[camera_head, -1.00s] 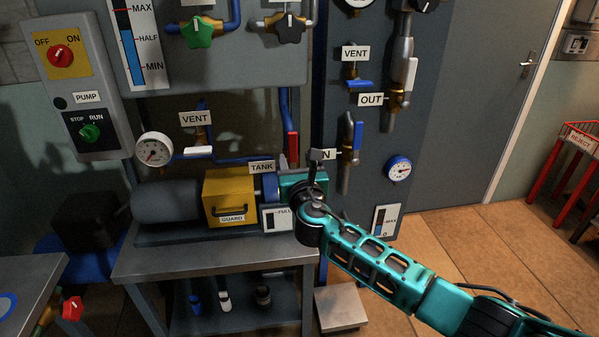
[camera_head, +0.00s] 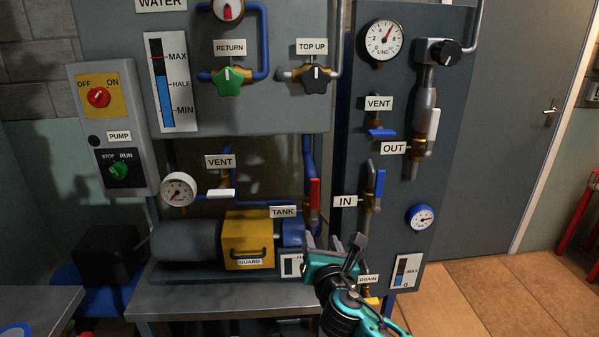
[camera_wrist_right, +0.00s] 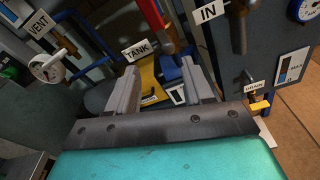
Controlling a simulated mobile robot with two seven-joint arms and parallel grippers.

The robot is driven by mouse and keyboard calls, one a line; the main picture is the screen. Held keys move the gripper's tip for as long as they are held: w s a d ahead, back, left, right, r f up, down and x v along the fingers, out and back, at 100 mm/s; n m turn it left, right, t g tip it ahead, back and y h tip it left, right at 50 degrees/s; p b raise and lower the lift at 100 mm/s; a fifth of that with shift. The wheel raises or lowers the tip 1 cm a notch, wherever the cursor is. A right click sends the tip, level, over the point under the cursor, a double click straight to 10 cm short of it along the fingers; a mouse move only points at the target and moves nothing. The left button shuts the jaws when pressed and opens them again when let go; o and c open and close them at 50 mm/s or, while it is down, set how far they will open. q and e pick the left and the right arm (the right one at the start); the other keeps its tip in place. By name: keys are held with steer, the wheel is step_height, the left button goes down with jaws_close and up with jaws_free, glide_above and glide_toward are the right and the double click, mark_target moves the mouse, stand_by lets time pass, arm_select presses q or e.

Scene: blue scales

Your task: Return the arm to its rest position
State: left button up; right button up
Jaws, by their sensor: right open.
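My right arm comes in from the bottom of the head view, with teal links and dark joints. Its right gripper (camera_head: 335,243) is in front of the pump bench, below the IN label and beside the yellow guard (camera_head: 248,240). The gripper's two grey fingers stand apart in the right wrist view (camera_wrist_right: 160,75), with nothing held between them. The yellow guard and the TANK label (camera_wrist_right: 136,50) lie beyond the fingers there. My left gripper is not in view.
The metal bench (camera_head: 230,298) carries the pump. The red-handled valve (camera_head: 314,195), the blue IN lever (camera_head: 380,184) and the DRAIN label (camera_head: 369,279) are close to the gripper. Tiled floor (camera_head: 470,300) is open at right.

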steer(key=s+d+f+m+g+y, duration=0.15)
steer(key=s+f+m+g, duration=0.25)
steer(key=s+f+m, duration=0.95)
steer(key=s+d+f+m+g, duration=0.1)
steer(key=s+d+f+m, duration=0.1)
steer(key=s+d+m, duration=0.2)
steer(key=s+d+f+m+g, duration=0.1)
steer(key=s+d+f+m, duration=0.2)
steer(key=s+m, duration=0.8)
steer(key=shift+s+d+f+m+h, duration=0.2)
steer(key=shift+d+f+m+h, duration=0.15)
steer(key=shift+d+m, duration=0.65)
steer(key=shift+a, duration=0.2)
